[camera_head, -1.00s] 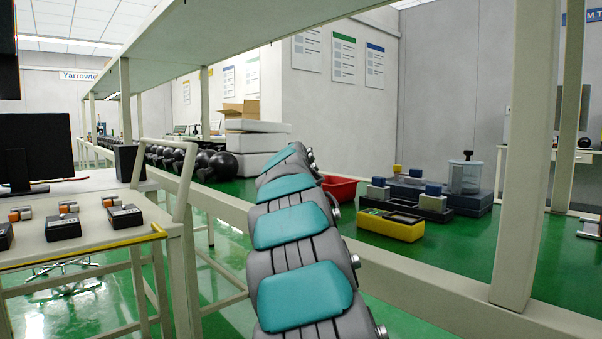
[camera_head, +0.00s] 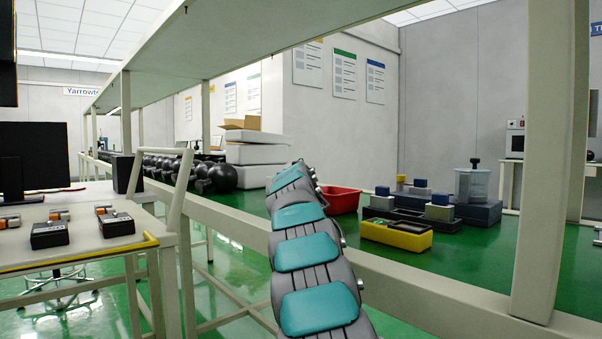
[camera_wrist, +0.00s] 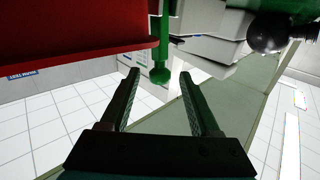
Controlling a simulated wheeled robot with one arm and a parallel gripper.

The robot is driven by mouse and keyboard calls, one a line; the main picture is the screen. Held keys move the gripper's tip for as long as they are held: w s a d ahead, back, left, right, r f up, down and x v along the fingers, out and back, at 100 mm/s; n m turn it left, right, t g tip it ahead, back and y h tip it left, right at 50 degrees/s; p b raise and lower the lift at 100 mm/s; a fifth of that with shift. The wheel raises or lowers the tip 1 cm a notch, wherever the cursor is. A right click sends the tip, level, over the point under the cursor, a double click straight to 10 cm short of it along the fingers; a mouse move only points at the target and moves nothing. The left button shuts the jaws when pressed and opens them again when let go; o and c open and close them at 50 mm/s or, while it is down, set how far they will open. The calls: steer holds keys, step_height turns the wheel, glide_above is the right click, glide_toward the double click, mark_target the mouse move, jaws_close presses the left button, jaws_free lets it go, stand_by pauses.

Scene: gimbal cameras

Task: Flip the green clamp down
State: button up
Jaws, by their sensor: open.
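The green clamp (camera_wrist: 160,77) shows in the wrist view as a green stem with a rounded knob at its end. It hangs down from the top of the picture, and its upper part is cut off by the frame. My gripper (camera_wrist: 159,84) is open, with one dark finger to each side of the knob in the picture. The depth between knob and fingertips is hard to judge, and I see no contact. In the head view my arm hides the gripper, and I cannot make out the clamp.
A red bin (camera_head: 344,201) stands beyond my arm; a large red surface (camera_wrist: 70,35) fills the wrist view's upper left. Black round-headed objects (camera_head: 222,178) line the bench to the left. A yellow box (camera_head: 398,236) lies right. A shelf post (camera_head: 548,170) stands at the right.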

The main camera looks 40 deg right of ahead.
steer(key=shift+x, duration=1.15)
jaws_close()
stand_by(0.9)
